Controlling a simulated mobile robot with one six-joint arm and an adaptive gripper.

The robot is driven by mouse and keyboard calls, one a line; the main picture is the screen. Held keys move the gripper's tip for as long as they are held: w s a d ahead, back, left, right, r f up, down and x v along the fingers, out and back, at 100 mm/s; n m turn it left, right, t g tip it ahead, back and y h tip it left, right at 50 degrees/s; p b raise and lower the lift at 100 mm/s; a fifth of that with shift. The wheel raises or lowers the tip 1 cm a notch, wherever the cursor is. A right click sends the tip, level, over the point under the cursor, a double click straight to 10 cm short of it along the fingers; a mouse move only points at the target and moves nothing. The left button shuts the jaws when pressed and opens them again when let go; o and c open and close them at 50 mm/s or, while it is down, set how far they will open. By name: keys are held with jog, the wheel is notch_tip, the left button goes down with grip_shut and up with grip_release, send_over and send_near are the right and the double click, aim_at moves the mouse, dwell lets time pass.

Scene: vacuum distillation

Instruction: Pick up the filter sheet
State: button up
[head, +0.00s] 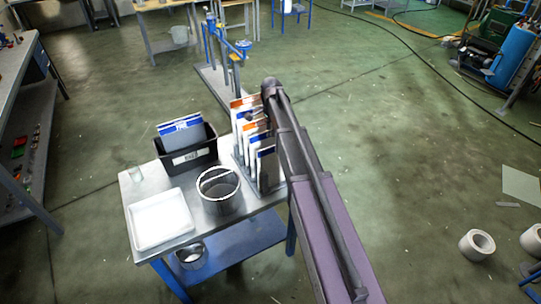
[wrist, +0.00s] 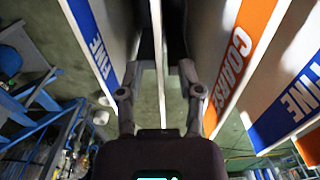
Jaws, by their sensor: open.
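Several upright white filter sheets with orange or blue bands stand in a rack (head: 268,188) at the right end of the small table. In the wrist view, a sheet marked FINE in blue (wrist: 98,42) is left of my gripper (wrist: 158,90). A sheet marked COARSE in orange (wrist: 236,50) is to the right, with another blue FINE sheet (wrist: 290,95) beyond it. My gripper is open. A thin pale sheet edge (wrist: 160,65) shows between its fingers, apart from both.
A black bin (head: 188,160) holding a blue-banded sheet (head: 181,131) stands left of the rack. A metal pot (head: 220,200), a white tray (head: 160,220) and a glass beaker (head: 135,174) share the tabletop (head: 195,247). Another pot (head: 191,256) is on the lower shelf.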

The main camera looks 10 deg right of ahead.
jog(key=shift+f+b, duration=1)
jog(key=shift+f, duration=0.35)
grip_shut()
